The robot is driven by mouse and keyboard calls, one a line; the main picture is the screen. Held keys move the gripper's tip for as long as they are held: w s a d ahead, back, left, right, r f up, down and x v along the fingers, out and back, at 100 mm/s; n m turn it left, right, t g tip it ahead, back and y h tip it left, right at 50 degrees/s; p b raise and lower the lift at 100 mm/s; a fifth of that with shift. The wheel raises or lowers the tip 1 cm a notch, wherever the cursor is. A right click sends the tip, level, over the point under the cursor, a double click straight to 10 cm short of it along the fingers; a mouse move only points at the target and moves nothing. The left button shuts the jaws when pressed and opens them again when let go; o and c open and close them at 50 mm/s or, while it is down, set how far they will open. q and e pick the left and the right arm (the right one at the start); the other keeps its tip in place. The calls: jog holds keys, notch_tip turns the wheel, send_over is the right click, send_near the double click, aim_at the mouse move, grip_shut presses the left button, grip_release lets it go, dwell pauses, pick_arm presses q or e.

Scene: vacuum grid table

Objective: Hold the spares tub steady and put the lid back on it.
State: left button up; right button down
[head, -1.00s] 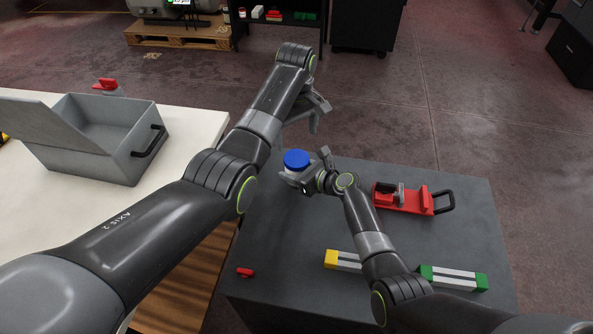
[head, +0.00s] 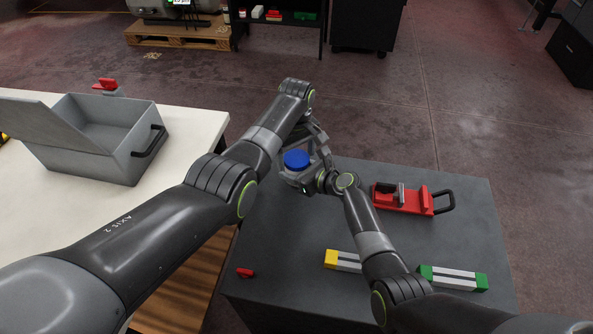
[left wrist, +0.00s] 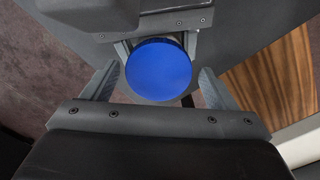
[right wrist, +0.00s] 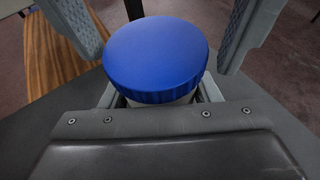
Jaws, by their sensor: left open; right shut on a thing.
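The blue lid (head: 297,159) sits on top of the pale spares tub (right wrist: 178,98). I cannot tell whether it is fully seated. My right gripper (head: 300,178) is shut on the tub below the lid, and the lid hides most of the tub's body. My left gripper (left wrist: 157,85) is open, with one finger on either side of the lid. Its two fingers also show at the top of the right wrist view, left and right of the lid, with gaps between them and it.
On the dark table (head: 280,250) are a red device (head: 405,198) with a black handle, a yellow-ended bar (head: 343,260), a green-ended bar (head: 455,278) and a small red piece (head: 245,272). A grey open box (head: 100,150) stands on the white table at left.

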pick_arm(q)
jog(key=c, duration=1)
jog(key=m, duration=0.6)
jog(key=o, duration=1)
jog(key=shift+o, duration=0.3)
jog(key=shift+d, duration=0.2)
jog(key=shift+r+m, duration=0.1)
jog(key=shift+m, duration=0.2)
